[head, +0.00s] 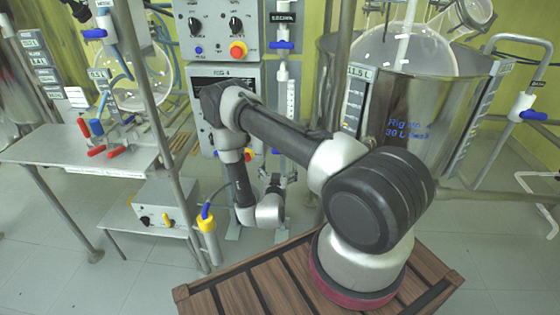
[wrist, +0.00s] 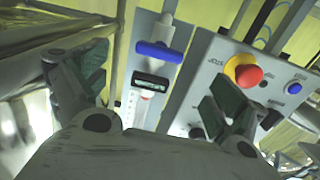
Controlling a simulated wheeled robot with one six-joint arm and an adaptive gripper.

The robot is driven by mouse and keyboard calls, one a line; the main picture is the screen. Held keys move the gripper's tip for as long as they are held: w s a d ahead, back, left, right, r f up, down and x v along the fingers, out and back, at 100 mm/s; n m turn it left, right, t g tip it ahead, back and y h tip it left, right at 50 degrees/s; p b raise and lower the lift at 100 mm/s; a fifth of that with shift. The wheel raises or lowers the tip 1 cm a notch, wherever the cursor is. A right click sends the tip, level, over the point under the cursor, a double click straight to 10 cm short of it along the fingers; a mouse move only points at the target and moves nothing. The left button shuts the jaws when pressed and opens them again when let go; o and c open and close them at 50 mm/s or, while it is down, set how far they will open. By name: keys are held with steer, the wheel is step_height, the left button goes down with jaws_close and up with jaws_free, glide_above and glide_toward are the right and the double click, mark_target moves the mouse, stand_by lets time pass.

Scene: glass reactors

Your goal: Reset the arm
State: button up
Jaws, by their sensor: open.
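My arm (head: 280,140) stretches from its base on the wooden slatted platform (head: 255,290) toward the left, then bends down at the elbow. My gripper (head: 280,182) is small in the head view, in front of the rig's lower front, beside the vertical tube. In the wrist view my gripper (wrist: 155,95) shows its two fingers wide apart, with nothing held between them. Beyond the fingers are a blue valve handle (wrist: 160,52) on a vertical white tube and a grey control box with a red and yellow button (wrist: 245,72). Contact cannot be judged.
A large steel vessel (head: 395,110) with a glass flask stands right of my arm. Control boxes (head: 218,30) stand behind it. At left are a metal shelf (head: 75,145) with red and blue handles, a grey box (head: 165,205) and metal posts. Floor shows at lower left.

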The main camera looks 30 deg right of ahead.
steer(key=shift+s+a, duration=0.35)
steer(key=shift+s, duration=0.2)
